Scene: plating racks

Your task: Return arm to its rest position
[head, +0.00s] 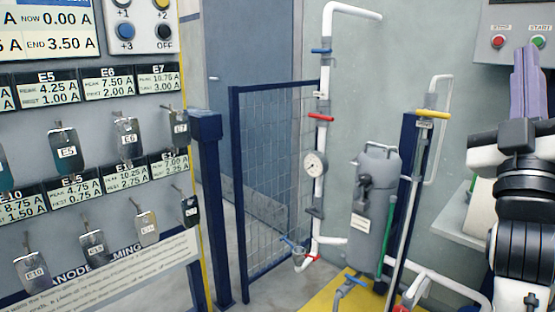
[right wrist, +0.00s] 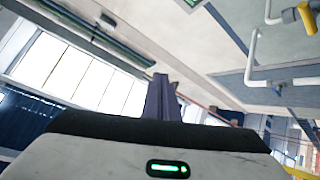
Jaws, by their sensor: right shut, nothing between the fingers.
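My right arm stands raised at the right edge of the head view, white and black, with its gripper (head: 530,62) pointing up. The purple-grey fingers are together and hold nothing. In the right wrist view the shut fingers (right wrist: 162,98) stick up past the dark edge of the wrist housing, toward the ceiling and upper wall. The fingers overlap part of the grey control box (head: 508,38) in the head view; I cannot tell how far apart they are. My left gripper is not in view.
A rack board (head: 75,95) with hanging tagged plates fills the left. A blue mesh fence (head: 270,180), white pipes with coloured valves and a grey tank (head: 374,215) stand in the middle. A light shelf (head: 462,225) lies beside my right arm. Floor shows between board and fence.

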